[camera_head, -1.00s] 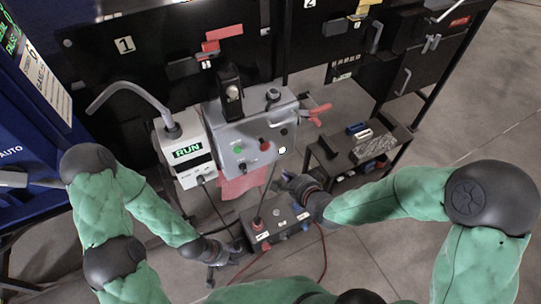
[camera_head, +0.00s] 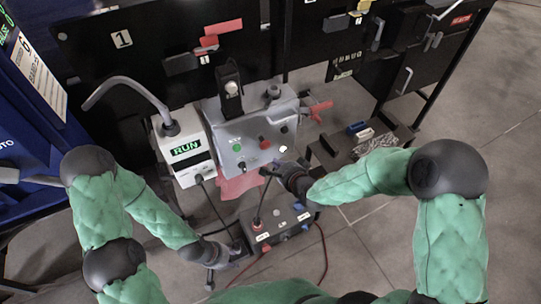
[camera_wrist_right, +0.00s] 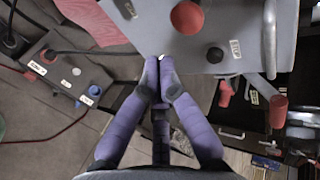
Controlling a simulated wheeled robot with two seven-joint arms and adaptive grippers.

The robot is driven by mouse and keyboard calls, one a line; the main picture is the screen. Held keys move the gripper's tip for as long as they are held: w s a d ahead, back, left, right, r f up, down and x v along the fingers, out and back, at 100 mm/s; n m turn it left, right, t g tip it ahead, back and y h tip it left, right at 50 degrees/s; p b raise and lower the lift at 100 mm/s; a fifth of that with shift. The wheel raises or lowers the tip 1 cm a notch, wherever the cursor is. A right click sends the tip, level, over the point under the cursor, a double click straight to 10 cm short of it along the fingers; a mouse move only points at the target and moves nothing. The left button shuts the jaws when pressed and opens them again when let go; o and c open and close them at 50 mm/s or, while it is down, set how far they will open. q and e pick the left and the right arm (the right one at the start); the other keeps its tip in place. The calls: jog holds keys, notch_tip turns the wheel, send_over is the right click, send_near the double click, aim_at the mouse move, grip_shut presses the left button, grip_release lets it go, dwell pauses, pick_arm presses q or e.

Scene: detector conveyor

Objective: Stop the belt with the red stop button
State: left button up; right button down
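The red stop button (camera_head: 264,142) is a round knob on the front of the grey control box (camera_head: 222,128), right of a green button (camera_head: 237,148). In the right wrist view the red button (camera_wrist_right: 187,17) is near the top, beyond the fingertips and apart from them. My right gripper (camera_head: 268,171) is just below the box's lower front edge. The right wrist view shows its fingertips (camera_wrist_right: 158,64) together, with nothing between them. My left gripper (camera_head: 211,276) hangs low at the left of the floor-level box, and its finger gap is not clear.
A white unit (camera_head: 185,160) beside the control box shows "RUN" (camera_head: 186,148). A dark box with cables (camera_head: 275,222) is below my right arm. A black knob (camera_wrist_right: 215,55) is near the fingertips. A red-handled tool (camera_head: 319,108) sticks out at the box's right.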

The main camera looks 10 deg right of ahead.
aim_at(266, 147)
jog(key=shift+w+a+f+b, duration=0.2)
jog(key=shift+w+a, duration=0.1)
jog(key=shift+w, duration=0.6)
jog(key=shift+w+a+f+b, duration=0.1)
jog(key=shift+w+a+b, duration=0.15)
jog(key=shift+w, duration=0.7)
jog(key=shift+w+a+f+b, duration=0.15)
jog(key=shift+w+a, duration=0.2)
jog(key=shift+w, duration=0.55)
jog(key=shift+w+a+b, duration=0.2)
jog(key=shift+w+b, duration=0.1)
jog(key=shift+w, duration=0.2)
jog(key=shift+w+a+b, duration=0.15)
jog(key=shift+w+b, duration=0.1)
jog(key=shift+w, duration=0.25)
jog(key=shift+d+r, duration=0.1)
jog(key=shift+r, duration=0.1)
jog(key=shift+w+r, duration=0.1)
